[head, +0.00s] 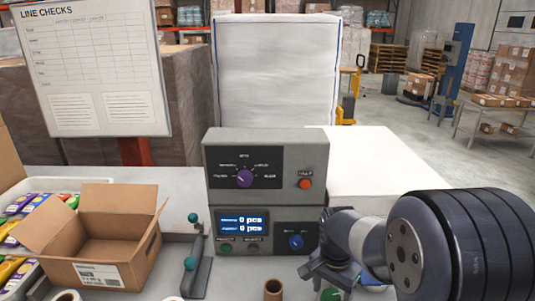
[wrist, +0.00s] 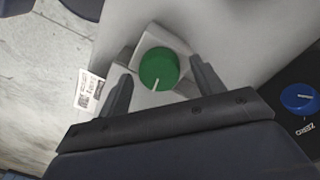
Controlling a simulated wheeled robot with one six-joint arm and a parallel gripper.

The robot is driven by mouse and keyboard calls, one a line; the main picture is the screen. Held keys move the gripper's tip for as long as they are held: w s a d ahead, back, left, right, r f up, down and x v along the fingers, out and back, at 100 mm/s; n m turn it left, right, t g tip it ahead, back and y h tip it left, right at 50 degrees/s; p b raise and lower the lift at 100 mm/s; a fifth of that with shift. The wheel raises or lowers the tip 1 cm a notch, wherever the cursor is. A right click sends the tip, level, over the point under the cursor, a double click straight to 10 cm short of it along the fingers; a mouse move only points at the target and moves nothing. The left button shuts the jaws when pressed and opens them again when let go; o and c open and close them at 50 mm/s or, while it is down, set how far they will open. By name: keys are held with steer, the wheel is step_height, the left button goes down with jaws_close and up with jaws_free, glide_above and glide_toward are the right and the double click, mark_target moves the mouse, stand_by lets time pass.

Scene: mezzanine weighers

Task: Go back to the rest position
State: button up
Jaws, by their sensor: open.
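My gripper (head: 328,280) is at the lower right of the weigher in the head view, with my arm coming in from the right. In the wrist view my gripper (wrist: 160,70) is open, one finger on each side of a green knob (wrist: 158,66) with a white pointer line. The green knob also shows at the bottom of the head view (head: 331,294). I cannot tell whether the fingers touch it. The grey weigher unit (head: 267,160) has a purple knob (head: 244,179), an orange button (head: 305,184), a lit display (head: 242,222) and a blue knob (head: 296,242).
An open cardboard box (head: 110,240) and a tray of colourful packs (head: 20,225) stand at left. A lever with teal balls (head: 192,262) and a brown tube (head: 273,290) are nearer. A line-checks board (head: 95,70) stands behind. A white surface (head: 380,160) lies right of the weigher.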

stand_by(0.3)
steer(key=shift+r, duration=0.15)
step_height(320, 180, up, 10)
step_height(320, 180, down, 10)
steer(key=shift+f, duration=0.25)
steer(key=n, duration=0.5)
steer(key=shift+r, duration=0.1)
steer(key=n+b, duration=0.1)
steer(key=n, duration=0.5)
steer(key=shift+a+n+t, duration=0.1)
steer(key=shift+n+t, duration=0.2)
steer(key=n, duration=0.5)
steer(key=shift+s+n+b, duration=0.1)
steer(key=shift+n+b, duration=0.2)
steer(key=shift+n, duration=0.1)
steer(key=n+b, duration=0.1)
steer(key=n, duration=0.5)
